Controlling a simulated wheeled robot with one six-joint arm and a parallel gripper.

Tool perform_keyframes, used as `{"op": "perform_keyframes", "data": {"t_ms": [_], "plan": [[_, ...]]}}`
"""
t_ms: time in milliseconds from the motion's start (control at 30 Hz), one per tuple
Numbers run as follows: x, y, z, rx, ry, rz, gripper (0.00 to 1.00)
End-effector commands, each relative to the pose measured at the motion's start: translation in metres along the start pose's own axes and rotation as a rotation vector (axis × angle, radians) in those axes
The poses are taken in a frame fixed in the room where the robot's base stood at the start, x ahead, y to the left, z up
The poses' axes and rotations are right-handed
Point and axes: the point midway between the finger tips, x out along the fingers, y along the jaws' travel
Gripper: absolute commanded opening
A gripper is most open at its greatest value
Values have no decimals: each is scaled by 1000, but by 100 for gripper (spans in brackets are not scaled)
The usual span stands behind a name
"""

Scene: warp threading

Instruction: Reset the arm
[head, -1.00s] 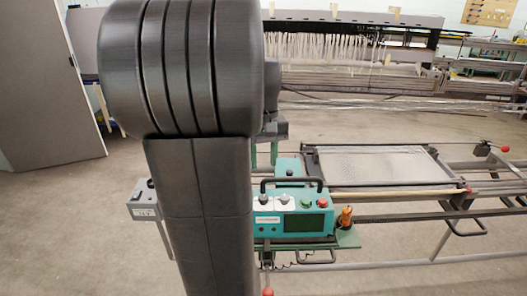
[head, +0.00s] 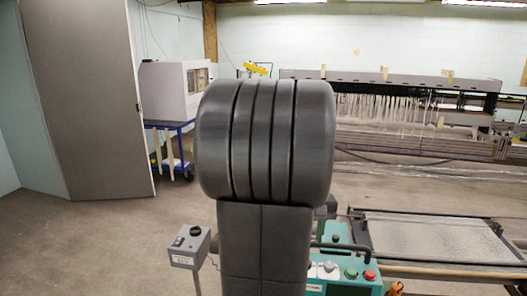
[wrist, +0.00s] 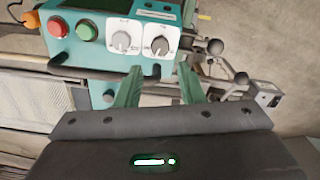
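My gripper (wrist: 159,74) shows in the wrist view. Its two green fingers stand apart with nothing visible between them, so it is open. The fingers reach toward the teal control box (wrist: 115,58), which has a red button (wrist: 57,26), a green button (wrist: 88,30) and two knobs on white plates. I cannot tell whether the fingers touch the box. In the head view my dark grey arm stands in the middle and hides the gripper. The control box (head: 345,272) shows there at the bottom, right of my arm, partly cut off by the frame.
A grey switch box on a post (head: 188,247) stands left of my arm. A frame with a flat mesh bed (head: 440,237) lies to the right. The long warp machine (head: 410,145) fills the back right. A blue cart (head: 172,127) stands behind. Open floor lies at left.

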Motion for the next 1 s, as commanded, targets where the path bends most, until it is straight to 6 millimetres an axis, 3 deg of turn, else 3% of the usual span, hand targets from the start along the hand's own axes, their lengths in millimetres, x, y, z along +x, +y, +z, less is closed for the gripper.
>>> {"op": "perform_keyframes", "data": {"t_ms": [200,433,600,1000], "plan": [[44,0,1,0,-5,-1,35],[73,0,0,0,-3,-1,35],[81,0,0,0,-1,0,35],[77,0,0,-5,1,0,35]]}}
